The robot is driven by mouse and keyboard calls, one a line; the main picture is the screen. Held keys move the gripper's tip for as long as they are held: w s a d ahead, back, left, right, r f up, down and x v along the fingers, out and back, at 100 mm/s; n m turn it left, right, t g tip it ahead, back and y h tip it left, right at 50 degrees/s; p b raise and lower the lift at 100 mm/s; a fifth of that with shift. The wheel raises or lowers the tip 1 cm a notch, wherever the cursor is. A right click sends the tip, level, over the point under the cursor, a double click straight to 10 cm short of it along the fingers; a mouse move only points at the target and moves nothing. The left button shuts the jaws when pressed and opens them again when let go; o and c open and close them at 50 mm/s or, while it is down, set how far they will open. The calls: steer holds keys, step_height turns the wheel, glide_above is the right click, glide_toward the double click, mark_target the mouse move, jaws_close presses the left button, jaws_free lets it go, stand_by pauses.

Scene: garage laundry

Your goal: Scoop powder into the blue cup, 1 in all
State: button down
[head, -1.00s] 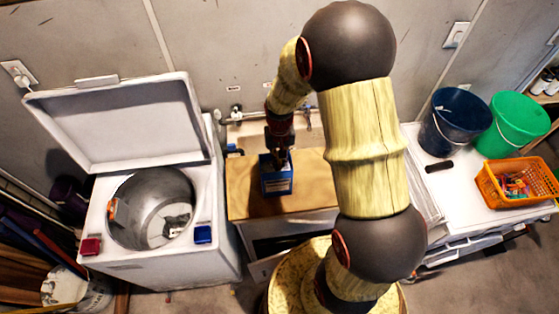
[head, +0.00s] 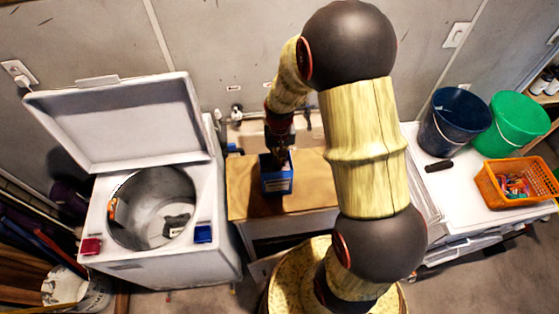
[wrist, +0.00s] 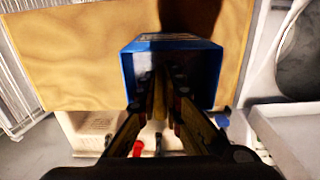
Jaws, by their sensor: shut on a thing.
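A blue open-topped box (head: 277,186) stands on the wooden counter; it fills the middle of the wrist view (wrist: 129,70). My gripper (head: 279,158) points down into its opening. In the wrist view my fingers (wrist: 163,88) are shut on a thin yellowish piece, apparently the scoop's handle (wrist: 160,97). The rest of the scoop and any powder are hidden in the dark inside of the box. The small blue cup (head: 203,234) sits on the washer's front right corner, left of and nearer than the box.
The white washer (head: 150,262) has its lid (head: 120,125) up and its drum open. A red cup (head: 91,246) sits on its front left corner. The wooden counter (head: 305,190) is clear around the box. Buckets (head: 452,125) and an orange basket (head: 510,200) stand at right.

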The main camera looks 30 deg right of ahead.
steer(key=shift+r+p, duration=4)
steer(key=shift+r, duration=2.7)
steer(key=shift+s, duration=0.1)
